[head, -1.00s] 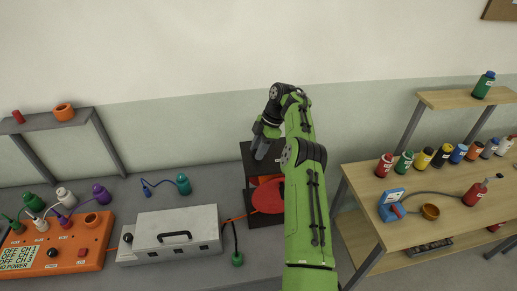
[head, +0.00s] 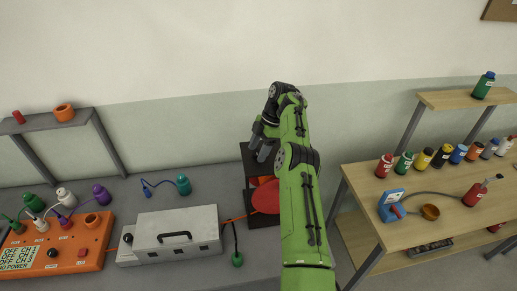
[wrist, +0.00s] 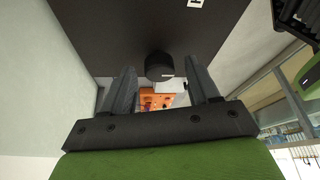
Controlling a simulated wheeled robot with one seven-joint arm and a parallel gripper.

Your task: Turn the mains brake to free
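My gripper (head: 263,156) is at the top of a dark stand (head: 252,172) in the head view. In the wrist view its two grey fingers (wrist: 160,88) are spread apart, with nothing gripped. A round black knob (wrist: 159,66) with a small light mark sticks out from a dark panel (wrist: 115,25) and shows between the fingers. I cannot tell how far it is from the fingertips. I take it for the mains brake, but its setting cannot be read. In the head view the knob is hidden by my gripper and arm.
A red disc (head: 266,197) sits at the stand, partly behind my arm. A grey case (head: 177,236) and an orange control box (head: 62,245) stand on the left bench. A wooden table (head: 440,211) with bottles is on the right.

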